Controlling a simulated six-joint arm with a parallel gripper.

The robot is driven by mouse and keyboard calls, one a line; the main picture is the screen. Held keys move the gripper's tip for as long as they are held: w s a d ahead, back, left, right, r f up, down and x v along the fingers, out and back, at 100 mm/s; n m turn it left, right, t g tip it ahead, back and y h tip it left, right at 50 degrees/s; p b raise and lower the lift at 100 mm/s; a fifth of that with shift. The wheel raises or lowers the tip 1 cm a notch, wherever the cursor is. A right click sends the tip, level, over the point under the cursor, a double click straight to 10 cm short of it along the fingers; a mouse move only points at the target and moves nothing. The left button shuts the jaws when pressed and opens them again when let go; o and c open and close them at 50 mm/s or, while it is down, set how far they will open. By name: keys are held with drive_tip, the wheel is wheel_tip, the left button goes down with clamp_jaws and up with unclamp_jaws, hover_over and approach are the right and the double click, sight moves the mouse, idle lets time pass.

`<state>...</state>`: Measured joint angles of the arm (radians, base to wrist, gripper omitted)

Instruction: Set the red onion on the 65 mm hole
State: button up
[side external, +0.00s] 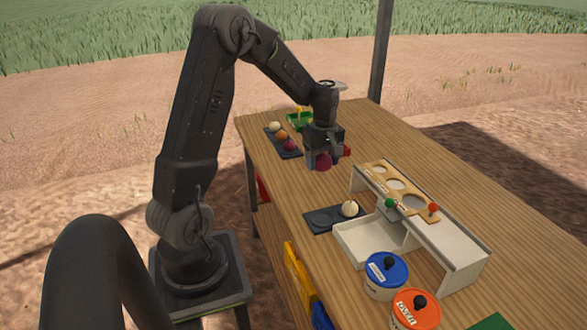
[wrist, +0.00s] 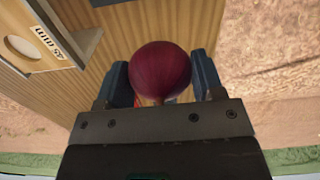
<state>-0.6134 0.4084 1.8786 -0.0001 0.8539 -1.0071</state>
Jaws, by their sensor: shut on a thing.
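My gripper (side external: 322,158) is shut on a red onion (side external: 323,163), held near the middle of the table. In the wrist view the round purple-red onion (wrist: 160,70) sits between the two blue fingers of the gripper (wrist: 163,80). The wooden sizing board (side external: 374,167) lies on a white stand to the right of the gripper, apart from the onion. It has several round holes of growing size. I cannot read which hole is 65 mm.
A dark tray (side external: 271,131) with several onions lies behind and left of the gripper. A white bin (side external: 362,250) is below the stand. Blue (side external: 386,277) and orange (side external: 416,310) tubs stand in front.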

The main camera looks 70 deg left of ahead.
drive_tip(key=w+d+r, duration=0.1)
drive_tip(key=w+d, duration=0.6)
drive_tip(key=w, duration=0.4)
approach(414, 204)
drive_tip(key=shift+s+f, duration=0.1)
drive_tip(key=shift+f, duration=3.2)
drive_tip(key=o, duration=1)
drive_tip(key=shift+o, duration=0.2)
